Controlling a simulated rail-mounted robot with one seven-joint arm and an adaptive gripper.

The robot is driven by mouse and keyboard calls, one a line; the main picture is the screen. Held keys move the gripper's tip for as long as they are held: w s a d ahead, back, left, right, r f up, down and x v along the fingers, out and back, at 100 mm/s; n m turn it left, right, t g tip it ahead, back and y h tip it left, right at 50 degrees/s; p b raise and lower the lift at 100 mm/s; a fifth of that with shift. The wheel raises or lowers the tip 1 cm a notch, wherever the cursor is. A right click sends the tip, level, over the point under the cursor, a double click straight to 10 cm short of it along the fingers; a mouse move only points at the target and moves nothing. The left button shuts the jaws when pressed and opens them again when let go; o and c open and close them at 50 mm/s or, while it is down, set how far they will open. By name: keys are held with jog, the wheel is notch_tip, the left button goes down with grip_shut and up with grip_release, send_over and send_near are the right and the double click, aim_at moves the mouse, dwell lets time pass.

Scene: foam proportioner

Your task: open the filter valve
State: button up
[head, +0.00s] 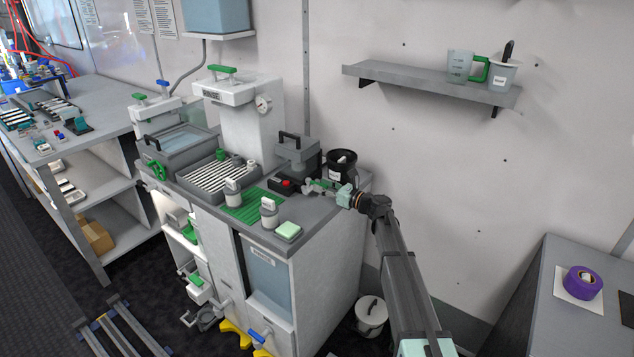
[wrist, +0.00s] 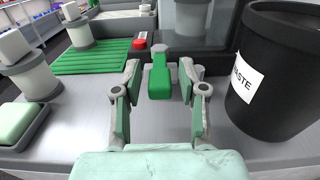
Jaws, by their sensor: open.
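A green lever handle (wrist: 159,80) on a pale round pivot stands on the counter in the wrist view, beside a grey housing; I take it for the filter valve, though no label on it is readable. My gripper (wrist: 160,100) is open, its green-padded fingers on either side of the handle with gaps left and right. I cannot tell how deep the handle sits between them.
The black waste bin (wrist: 283,70) stands close to the right finger. A red button (head: 286,183) is left of my gripper, and a grey housing with a black handle (head: 297,155) is behind. White-topped jars (head: 268,212), a green grid (head: 243,207) and a green pad (head: 288,231) lie left.

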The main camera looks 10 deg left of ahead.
jog(key=shift+x, duration=1.5)
grip_shut()
